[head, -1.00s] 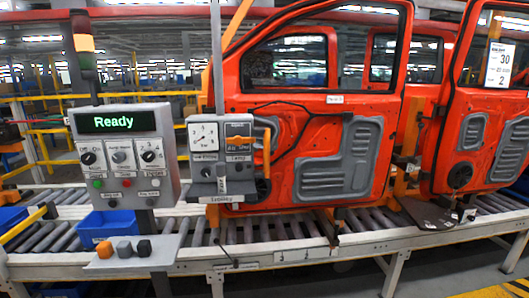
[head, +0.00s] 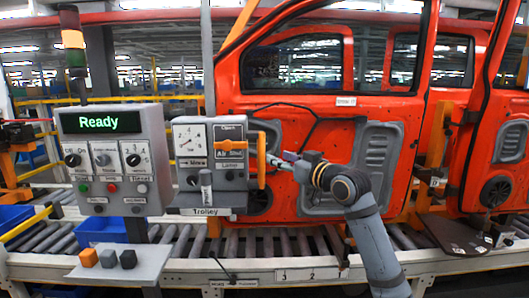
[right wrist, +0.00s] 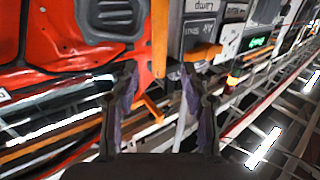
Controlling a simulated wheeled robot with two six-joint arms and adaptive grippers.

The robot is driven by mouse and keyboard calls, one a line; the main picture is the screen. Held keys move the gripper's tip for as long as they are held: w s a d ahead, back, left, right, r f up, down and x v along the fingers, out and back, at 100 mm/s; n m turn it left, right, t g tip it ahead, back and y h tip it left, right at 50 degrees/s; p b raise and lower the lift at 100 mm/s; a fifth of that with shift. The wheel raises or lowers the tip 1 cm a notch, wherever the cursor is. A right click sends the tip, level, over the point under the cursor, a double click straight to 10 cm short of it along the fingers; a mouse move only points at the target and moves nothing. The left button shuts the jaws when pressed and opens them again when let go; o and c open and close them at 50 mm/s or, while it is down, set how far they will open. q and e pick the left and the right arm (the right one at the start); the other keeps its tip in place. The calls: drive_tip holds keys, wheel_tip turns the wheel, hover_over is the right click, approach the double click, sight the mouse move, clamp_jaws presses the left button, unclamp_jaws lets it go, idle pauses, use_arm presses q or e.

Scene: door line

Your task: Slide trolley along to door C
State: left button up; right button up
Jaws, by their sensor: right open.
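The trolley (head: 192,162) is a grey box labelled "Trolley" with a dial, small switches and an orange upright handle (head: 261,160) on its right side. It hangs by a grey post in front of the left edge of an orange-red door (head: 330,75). My right gripper (head: 272,160) is at the handle, coming from the right; its fingertips are partly hard to make out there. In the right wrist view its two fingers stand apart (right wrist: 158,78), and the orange handle (right wrist: 160,40) shows beyond the gap between them. I cannot read which door is C. My left gripper is not in view.
A control box (head: 112,150) with a green "Ready" display stands left of the trolley. A shelf with small blocks (head: 118,264) juts out before it. A roller conveyor (head: 285,243) runs beneath the doors. A second orange door (head: 505,130) stands at the right.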

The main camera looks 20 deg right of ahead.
sight(263, 150)
drive_tip(key=p+x, duration=0.4)
drive_tip(key=x, duration=0.5)
drive_tip(key=shift+w, duration=0.15)
drive_tip(key=shift+w+a, duration=0.25)
drive_tip(key=shift+w, duration=0.25)
drive_tip(key=shift+f, duration=0.1)
drive_tip(key=shift+d, duration=0.1)
clamp_jaws()
drive_tip(key=shift+w, duration=0.1)
